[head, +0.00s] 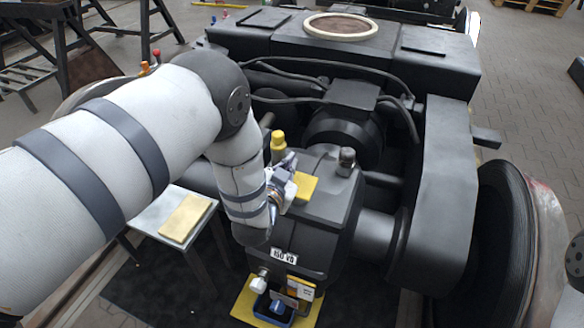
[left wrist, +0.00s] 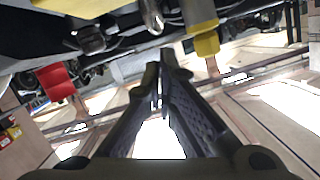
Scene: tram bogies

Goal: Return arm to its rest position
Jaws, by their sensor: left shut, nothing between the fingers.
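My left arm comes in from the left in the head view, bent downward at the elbow. My left gripper (head: 284,178) is over the dark gearbox housing (head: 318,215) of the bogie, close to a yellow pad (head: 303,187) and a yellow-capped cylinder (head: 278,143). In the left wrist view the fingers of the left gripper (left wrist: 164,78) are together, with nothing between them. A yellow-ended part (left wrist: 205,42) shows just beyond the fingertips on the right. The arm hides part of the housing's left side. My right gripper is not in view.
A grey knob (head: 347,162) stands up from the housing. A small table (head: 150,218) with a yellow pad is at left. Below the housing, a yellow tray (head: 243,306) holds a blue box (head: 273,311). A large wheel (head: 500,250) stands at right. Cables cross the bogie behind.

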